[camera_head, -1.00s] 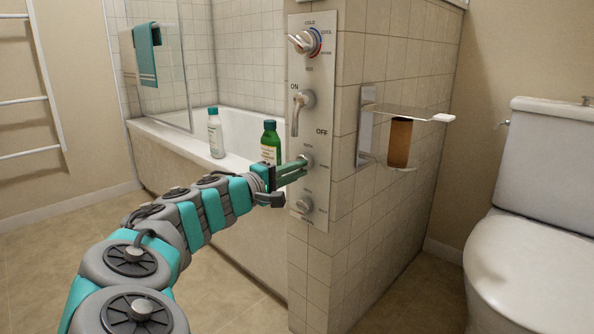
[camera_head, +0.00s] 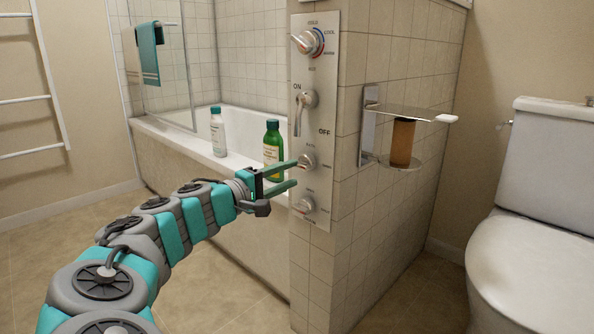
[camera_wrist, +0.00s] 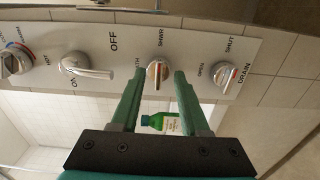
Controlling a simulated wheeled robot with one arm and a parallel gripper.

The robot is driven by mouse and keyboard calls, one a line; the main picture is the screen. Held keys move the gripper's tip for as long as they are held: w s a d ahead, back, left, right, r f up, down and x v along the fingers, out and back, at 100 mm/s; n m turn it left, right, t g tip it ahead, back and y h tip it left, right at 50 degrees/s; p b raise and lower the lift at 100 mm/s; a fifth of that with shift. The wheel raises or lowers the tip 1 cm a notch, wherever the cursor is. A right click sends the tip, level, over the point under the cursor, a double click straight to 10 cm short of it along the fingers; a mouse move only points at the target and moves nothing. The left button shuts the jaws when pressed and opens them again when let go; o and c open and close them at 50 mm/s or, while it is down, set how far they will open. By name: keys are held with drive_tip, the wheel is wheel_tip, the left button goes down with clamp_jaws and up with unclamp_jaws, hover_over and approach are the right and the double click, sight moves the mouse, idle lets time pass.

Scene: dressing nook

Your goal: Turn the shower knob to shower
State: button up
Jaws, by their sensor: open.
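The shower knob (camera_head: 308,162) is the third control down on the metal wall panel (camera_head: 324,80). In the wrist view the shower knob (camera_wrist: 158,72) has its raised ridge upright in the picture, in line with the "SHWR" label above it. The bath label is to its left, partly hidden by a finger. My gripper (camera_head: 294,173) is open and empty in front of the panel. In the wrist view my gripper (camera_wrist: 157,76) has one green finger on each side of the knob, with gaps. The fingertips look slightly short of the knob in the head view.
The drain knob (camera_head: 305,205) is just below, and the on/off lever (camera_head: 303,106) and temperature knob (camera_head: 305,43) are above. A green bottle (camera_head: 273,150) and a white bottle (camera_head: 217,132) stand on the tub edge. A wall holder (camera_head: 405,113) is to the right.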

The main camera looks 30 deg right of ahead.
drive_tip(key=v, duration=0.3)
drive_tip(key=shift+s+a, duration=0.15)
drive_tip(key=shift+a, duration=0.2)
